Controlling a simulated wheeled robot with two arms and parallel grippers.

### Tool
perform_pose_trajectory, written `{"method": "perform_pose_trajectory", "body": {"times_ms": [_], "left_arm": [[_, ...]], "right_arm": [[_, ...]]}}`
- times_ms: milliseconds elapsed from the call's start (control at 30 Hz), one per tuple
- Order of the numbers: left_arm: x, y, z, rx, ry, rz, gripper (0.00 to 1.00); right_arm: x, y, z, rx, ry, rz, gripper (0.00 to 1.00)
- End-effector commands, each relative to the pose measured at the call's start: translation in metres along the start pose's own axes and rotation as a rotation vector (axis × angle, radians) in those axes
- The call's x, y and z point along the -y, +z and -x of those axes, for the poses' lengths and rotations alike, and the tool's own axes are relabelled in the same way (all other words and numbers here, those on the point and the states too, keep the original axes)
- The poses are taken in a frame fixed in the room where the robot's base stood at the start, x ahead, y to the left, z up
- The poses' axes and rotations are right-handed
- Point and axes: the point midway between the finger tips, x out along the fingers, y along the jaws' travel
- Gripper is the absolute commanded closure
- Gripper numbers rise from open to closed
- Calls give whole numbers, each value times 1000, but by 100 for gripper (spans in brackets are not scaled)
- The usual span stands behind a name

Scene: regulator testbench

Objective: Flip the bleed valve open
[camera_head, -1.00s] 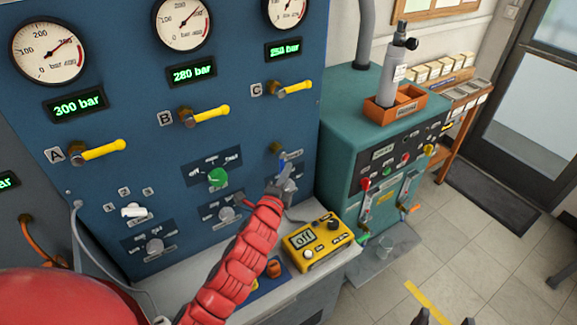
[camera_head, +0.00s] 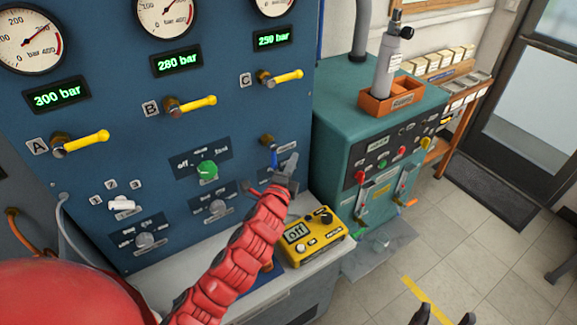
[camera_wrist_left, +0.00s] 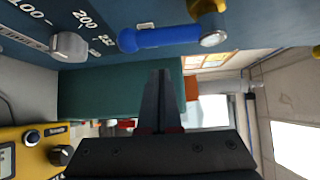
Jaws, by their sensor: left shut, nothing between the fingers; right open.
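The bleed valve, a blue lever on a brass fitting (camera_head: 274,157), sits low on the right of the blue panel. Its lever hangs down in the head view. In the left wrist view the blue lever (camera_wrist_left: 160,36) runs across the top, with the brass fitting at its right end. My left gripper (camera_head: 292,158) is shut and empty, just right of the lever. In the left wrist view its fingertips (camera_wrist_left: 160,75) are below the lever, with a visible gap. My right gripper (camera_head: 440,314) is open and empty at the bottom edge.
Three yellow-handled valves (camera_head: 80,142) and a green knob (camera_head: 207,170) are on the panel. A grey knob (camera_wrist_left: 70,46) is near the lever. A yellow meter (camera_head: 305,237) stands on the bench below my left gripper. A teal cabinet (camera_head: 340,100) stands to the right.

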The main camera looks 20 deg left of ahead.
Motion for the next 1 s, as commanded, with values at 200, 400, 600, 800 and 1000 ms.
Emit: {"method": "perform_pose_trajectory", "body": {"times_ms": [200, 400, 600, 800, 1000], "left_arm": [[-8, 1, 44, 1, 5, -2, 100], [-3, 1, 76, 0, 6, 0, 100], [-5, 1, 91, 2, 5, 0, 100], [-5, 1, 93, 1, 4, -1, 100], [-5, 1, 93, 1, 4, -1, 100]], "right_arm": [[1, 2, 14, 0, 0, 0, 30], [1, 2, 12, 0, 0, 0, 30], [0, 1, 7, 0, 0, 0, 30], [0, 1, 7, 0, 0, 0, 30], [0, 1, 7, 0, 0, 0, 30]]}}
